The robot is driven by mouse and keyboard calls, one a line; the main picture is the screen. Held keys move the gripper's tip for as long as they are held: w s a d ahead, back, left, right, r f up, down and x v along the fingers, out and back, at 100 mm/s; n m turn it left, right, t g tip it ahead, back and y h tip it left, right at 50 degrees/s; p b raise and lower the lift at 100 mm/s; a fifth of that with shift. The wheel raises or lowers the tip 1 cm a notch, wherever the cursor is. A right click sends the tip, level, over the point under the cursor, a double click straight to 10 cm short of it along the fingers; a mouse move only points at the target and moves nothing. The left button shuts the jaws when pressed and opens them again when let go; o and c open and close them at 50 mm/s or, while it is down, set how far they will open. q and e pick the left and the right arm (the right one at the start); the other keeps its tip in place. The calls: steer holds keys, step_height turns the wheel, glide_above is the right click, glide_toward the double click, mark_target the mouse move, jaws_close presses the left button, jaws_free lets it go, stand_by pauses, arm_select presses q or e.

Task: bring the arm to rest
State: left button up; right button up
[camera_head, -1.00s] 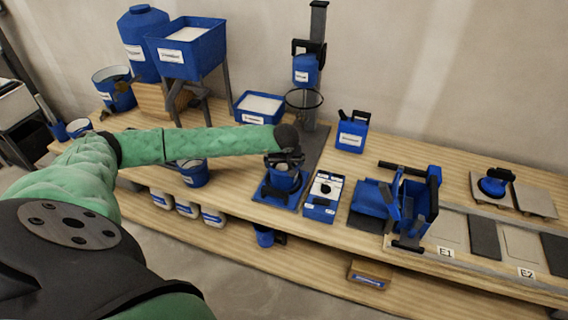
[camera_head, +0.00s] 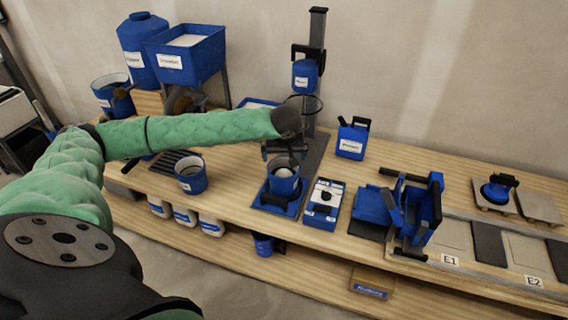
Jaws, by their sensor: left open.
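My left arm, in a green sleeve, comes in from the left and reaches over the bench in the head view. Its dark wrist ends above a blue cup (camera_head: 284,183) with pale contents, which stands on a blue base plate. My left gripper (camera_head: 281,153) hangs below the wrist, small and dark. It is open and appears empty, just above the cup with a small gap. The fingertips are small and partly hard to make out. My right gripper is out of view.
A stand (camera_head: 312,80) with a ring rises behind the wrist. A blue bucket (camera_head: 191,176) is left of the cup; a labelled box (camera_head: 322,207) and a blue clamp-like device (camera_head: 418,212) are to the right. A blue jug (camera_head: 352,139) stands behind.

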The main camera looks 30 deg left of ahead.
arm_select(q)
steer(key=shift+s+d+r, duration=0.1)
steer(key=shift+s+r, duration=0.1)
steer(key=shift+r, duration=0.25)
stand_by(0.3)
